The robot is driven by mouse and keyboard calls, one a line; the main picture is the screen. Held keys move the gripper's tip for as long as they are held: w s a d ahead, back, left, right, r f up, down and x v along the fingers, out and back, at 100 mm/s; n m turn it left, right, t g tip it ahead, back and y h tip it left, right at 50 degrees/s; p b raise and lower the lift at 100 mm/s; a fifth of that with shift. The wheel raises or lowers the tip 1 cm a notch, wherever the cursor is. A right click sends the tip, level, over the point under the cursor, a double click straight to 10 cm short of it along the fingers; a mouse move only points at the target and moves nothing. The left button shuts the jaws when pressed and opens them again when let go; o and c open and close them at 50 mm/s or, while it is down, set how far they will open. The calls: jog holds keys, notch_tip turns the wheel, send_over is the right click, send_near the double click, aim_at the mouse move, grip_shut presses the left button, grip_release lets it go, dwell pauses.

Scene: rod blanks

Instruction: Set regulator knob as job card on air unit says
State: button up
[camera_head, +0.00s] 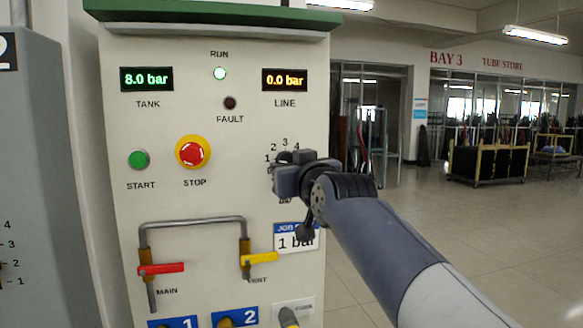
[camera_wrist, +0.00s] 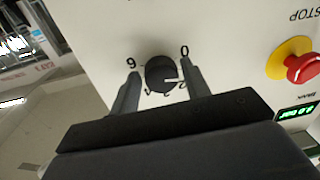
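The job card (camera_head: 308,242) on the air unit (camera_head: 120,115) reads "1 bar", partly covered by my arm. In the wrist view my gripper (camera_wrist: 161,88) is open, one finger on each side of the knob, with visible gaps.
The tank display (camera_head: 147,79) reads 8.0 bar and the line display (camera_head: 285,80) 0.0 bar. The red stop button (camera_head: 193,152), green start button (camera_head: 138,159), red main lever (camera_head: 163,268) and yellow vent lever (camera_head: 260,258) are on the same panel. Open floor lies right.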

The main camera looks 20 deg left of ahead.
jog(key=shift+o, duration=1.2)
jog(key=shift+r, duration=0.1)
jog(key=b+v, duration=0.1)
jog(key=v, duration=0.9)
jog(key=shift+s+d+b, duration=0.3)
jog(key=shift+b, duration=0.1)
jog(key=p+x, duration=0.2)
jog(key=x, duration=0.8)
jog(key=shift+w+a, duration=0.3)
